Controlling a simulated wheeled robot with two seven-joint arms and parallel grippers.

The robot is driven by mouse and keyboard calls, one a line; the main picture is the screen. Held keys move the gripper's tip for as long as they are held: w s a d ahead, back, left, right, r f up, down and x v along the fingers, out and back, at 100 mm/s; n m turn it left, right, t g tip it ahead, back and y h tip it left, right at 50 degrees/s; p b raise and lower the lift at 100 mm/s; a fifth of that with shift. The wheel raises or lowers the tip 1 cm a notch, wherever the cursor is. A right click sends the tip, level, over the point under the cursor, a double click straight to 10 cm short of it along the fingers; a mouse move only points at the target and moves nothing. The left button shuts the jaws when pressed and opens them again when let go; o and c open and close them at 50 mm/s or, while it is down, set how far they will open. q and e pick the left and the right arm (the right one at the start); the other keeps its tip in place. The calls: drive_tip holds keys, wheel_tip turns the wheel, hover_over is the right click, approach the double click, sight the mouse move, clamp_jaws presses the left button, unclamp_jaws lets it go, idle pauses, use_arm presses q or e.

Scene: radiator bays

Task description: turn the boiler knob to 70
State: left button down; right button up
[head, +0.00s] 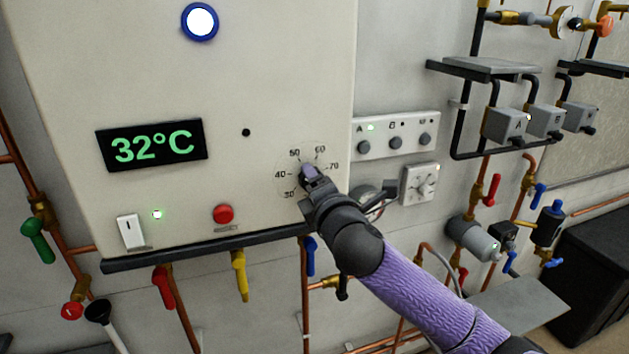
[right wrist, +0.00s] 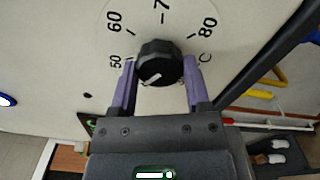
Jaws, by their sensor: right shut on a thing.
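The boiler knob (right wrist: 160,62) is black and round, with a white pointer line on its face. In the right wrist view it sits between the two purple fingers of my right gripper (right wrist: 160,82), which is shut on it. The white line points down and to the left, on the 50 side and below that mark. The 70 mark is at the top, partly cut off. In the head view my right gripper (head: 312,175) covers most of the knob; the dial numbers 30 to 70 show around it. My left gripper is not in view.
The boiler's display (head: 152,145) reads 32°C. A red reset button (head: 223,214) and a white switch (head: 130,232) are left of the dial. A dark ledge (head: 200,249) runs below, with coloured valve handles under it. A control panel (head: 397,135) is to the right.

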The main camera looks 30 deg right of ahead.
drive_tip(key=shift+f+m+p, duration=0.15)
drive_tip(key=shift+m+p, duration=3.9)
drive_tip(key=shift+m, duration=9.75)
drive_tip(key=o, duration=1.3)
